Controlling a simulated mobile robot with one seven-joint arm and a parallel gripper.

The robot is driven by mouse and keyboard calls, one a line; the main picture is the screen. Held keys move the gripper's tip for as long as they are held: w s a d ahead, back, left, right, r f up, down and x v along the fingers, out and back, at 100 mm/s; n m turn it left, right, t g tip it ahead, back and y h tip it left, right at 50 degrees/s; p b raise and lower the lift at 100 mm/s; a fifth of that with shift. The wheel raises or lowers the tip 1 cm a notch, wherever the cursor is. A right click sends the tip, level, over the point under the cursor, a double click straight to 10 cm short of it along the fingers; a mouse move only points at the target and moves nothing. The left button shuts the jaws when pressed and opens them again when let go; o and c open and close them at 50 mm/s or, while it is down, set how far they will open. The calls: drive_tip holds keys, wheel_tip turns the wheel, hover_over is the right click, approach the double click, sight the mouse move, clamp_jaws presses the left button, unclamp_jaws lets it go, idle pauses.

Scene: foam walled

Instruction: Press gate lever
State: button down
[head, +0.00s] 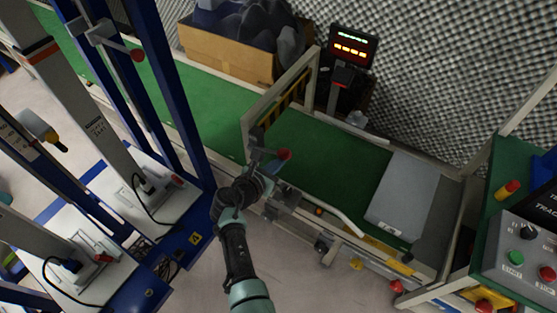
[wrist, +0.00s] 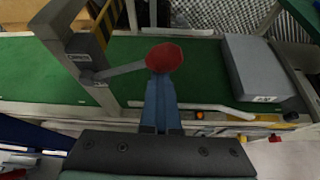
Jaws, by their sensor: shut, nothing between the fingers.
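The gate lever has a round red knob (wrist: 164,58) on a grey arm (wrist: 122,70), pivoted on a dark bracket at the gate post. In the head view the lever's red knob (head: 284,154) sticks out to the right of the post at the near side of the conveyor. My gripper (wrist: 160,84) is shut and empty, its blue fingers pointing at the knob, their tips right beside or behind it. I cannot tell whether they touch it. In the head view my gripper (head: 270,170) is just below the knob.
The gate frame (head: 281,95) spans the green conveyor (head: 318,150). A grey box (head: 402,190) lies on the belt to the right. A control panel (head: 522,258) stands at the lower right, blue-framed machines (head: 187,228) at the left. A lit display (head: 350,48) stands behind.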

drive_tip(key=shift+w+a+r+p, duration=0.2)
drive_tip(key=shift+r+p, duration=0.2)
drive_tip(key=shift+r, duration=0.2)
drive_tip(key=shift+w+a+r+p, duration=0.1)
drive_tip(key=shift+w+r+p, duration=0.1)
drive_tip(key=shift+r+p, duration=0.3)
drive_tip(key=shift+a+r, duration=0.1)
drive_tip(key=shift+r, duration=0.05)
wheel_tip(320, 180, down, 5)
drive_tip(key=b, duration=0.3)
drive_tip(key=p+v, duration=0.4)
drive_tip(key=v, duration=0.7)
drive_tip(key=shift+w+r, duration=0.15)
